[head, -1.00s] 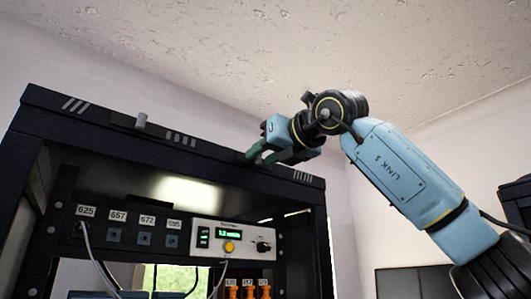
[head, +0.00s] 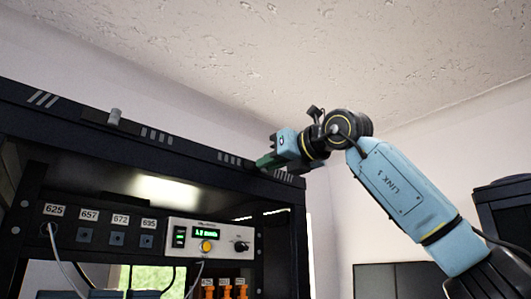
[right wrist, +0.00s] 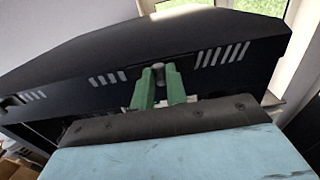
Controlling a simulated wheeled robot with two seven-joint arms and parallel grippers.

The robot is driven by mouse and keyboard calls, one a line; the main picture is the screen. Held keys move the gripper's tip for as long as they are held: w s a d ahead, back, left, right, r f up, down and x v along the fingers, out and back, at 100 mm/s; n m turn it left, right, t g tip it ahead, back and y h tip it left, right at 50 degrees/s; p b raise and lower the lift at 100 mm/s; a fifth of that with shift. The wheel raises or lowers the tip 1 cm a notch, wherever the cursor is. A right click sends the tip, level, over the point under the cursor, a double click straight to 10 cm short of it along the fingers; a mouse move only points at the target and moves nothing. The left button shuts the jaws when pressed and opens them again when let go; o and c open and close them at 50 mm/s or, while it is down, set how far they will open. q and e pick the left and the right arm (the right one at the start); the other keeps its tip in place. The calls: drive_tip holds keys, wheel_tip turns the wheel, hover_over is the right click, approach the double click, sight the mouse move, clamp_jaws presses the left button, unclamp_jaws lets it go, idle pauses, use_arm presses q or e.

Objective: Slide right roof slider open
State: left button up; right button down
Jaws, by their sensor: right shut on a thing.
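The right roof slider's grey knob (right wrist: 158,72) shows in the right wrist view between the two green fingertips of my right gripper (right wrist: 160,85), which is shut on it. In the head view, my right gripper (head: 267,161) is at the right part of the rack's top front edge, and its fingers hide the knob there. Striped vent marks (head: 235,159) show just left of my right gripper. My left gripper is not in view.
Below the roof, the black rack holds a panel with numbered sockets (head: 102,232), a white meter unit (head: 208,240) with a green display, and orange connectors (head: 225,290). Cables hang in front. Space above the roof edge is free. A dark cabinet (head: 505,220) stands at the right.

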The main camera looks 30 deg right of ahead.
drive_tip(key=shift+d+r, duration=0.1)
drive_tip(key=shift+d, duration=0.05)
drive_tip(key=c, duration=1.4)
unclamp_jaws()
drive_tip(key=shift+d, duration=0.15)
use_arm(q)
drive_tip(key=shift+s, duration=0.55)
